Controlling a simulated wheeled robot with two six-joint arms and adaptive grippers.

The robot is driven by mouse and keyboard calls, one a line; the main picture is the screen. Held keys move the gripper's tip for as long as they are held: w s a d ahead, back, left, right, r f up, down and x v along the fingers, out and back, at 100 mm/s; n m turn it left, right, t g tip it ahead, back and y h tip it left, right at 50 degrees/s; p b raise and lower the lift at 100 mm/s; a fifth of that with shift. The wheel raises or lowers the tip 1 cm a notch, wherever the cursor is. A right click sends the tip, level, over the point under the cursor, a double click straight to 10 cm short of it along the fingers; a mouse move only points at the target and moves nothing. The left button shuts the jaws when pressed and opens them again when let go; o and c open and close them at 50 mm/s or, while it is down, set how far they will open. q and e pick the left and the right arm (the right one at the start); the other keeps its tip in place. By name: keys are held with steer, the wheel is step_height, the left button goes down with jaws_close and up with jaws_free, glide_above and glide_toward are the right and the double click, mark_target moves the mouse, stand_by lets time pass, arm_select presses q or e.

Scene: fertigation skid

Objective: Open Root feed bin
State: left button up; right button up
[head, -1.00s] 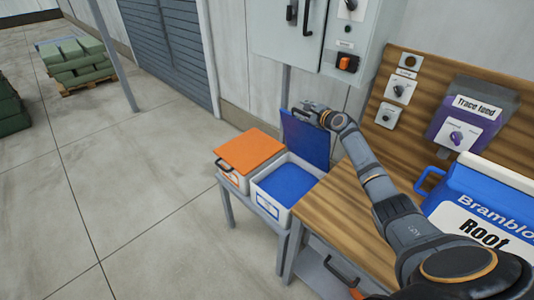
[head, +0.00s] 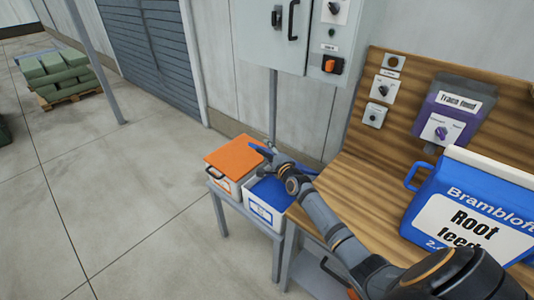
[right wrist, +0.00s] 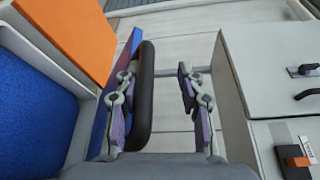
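The white bin (head: 260,212) with a blue label stands open beside an orange-lidded bin; the label is too small to read. Speckled blue contents (head: 272,188) show in it, also in the right wrist view (right wrist: 35,120). Its blue lid (head: 260,147) is swung up and back, mostly hidden behind my right arm. In the right wrist view the blue lid (right wrist: 122,75) is seen nearly edge-on with a dark handle bar (right wrist: 145,95). My right gripper (right wrist: 157,90) is open, its fingers apart with the bar between them, nearer the left finger. My left gripper is out of view.
The orange lid (head: 233,150) is closed on the neighbouring bin. A wooden bench (head: 350,185) holds a blue Root feed container (head: 470,205). A grey cabinet (head: 270,30) hangs on the wall above.

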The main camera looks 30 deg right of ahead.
steer(key=shift+s+r, duration=0.1)
steer(key=shift+s+r+p, duration=0.1)
steer(key=shift+s+p, duration=0.75)
steer(key=shift+p, duration=0.1)
steer(key=shift+s, duration=0.15)
steer(key=shift+s+f+p, duration=0.2)
steer(key=shift+s+p, duration=0.1)
steer(key=shift+p, duration=0.15)
steer(key=s+p, duration=0.4)
steer(key=s, duration=0.5)
steer(key=shift+s+a+r, duration=0.15)
steer(key=shift+a+r, duration=0.1)
steer(key=shift+r, duration=0.1)
